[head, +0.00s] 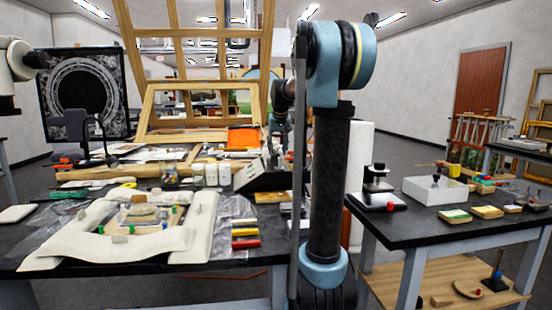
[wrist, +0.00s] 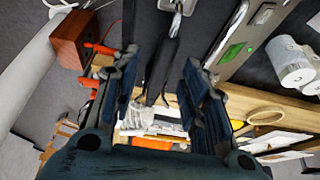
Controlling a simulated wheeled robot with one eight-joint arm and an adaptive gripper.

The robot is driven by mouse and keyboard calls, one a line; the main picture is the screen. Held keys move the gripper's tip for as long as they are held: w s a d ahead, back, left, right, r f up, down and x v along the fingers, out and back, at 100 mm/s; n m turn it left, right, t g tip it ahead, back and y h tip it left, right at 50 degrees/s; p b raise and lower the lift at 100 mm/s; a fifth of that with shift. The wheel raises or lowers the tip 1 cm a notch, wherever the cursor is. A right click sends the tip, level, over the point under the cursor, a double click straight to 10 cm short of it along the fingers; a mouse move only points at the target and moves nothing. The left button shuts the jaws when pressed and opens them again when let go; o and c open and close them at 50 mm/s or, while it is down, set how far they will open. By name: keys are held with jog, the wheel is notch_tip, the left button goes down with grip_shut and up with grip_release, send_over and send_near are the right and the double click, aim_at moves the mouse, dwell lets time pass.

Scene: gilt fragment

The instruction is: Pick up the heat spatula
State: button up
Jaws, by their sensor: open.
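My gripper (wrist: 160,64) is open and empty in the wrist view, its two dark blue fingers spread apart. A tool with a pale metal head and black, two-pronged handle (wrist: 163,68) shows between and beyond the fingers. It looks like pliers, and I cannot tell whether it is the heat spatula. Red-orange handled pieces (wrist: 101,48) lie left of the fingers, beside a reddish-brown box (wrist: 74,38); I cannot tell what tools they are. No heat spatula is certain in the head view, where my arm covers part of the bench.
The dark bench (head: 80,254) carries a padded cream frame (head: 55,240), several bottles and a wooden easel frame. A side table (head: 400,228) stands at the right with a white box (head: 435,190). White cylinders (wrist: 290,62) stand right of my gripper in the wrist view.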

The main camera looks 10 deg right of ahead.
aim_at(277, 152)
jog(key=shift+x, duration=1.75)
jog(key=shift+a, duration=0.15)
grip_shut()
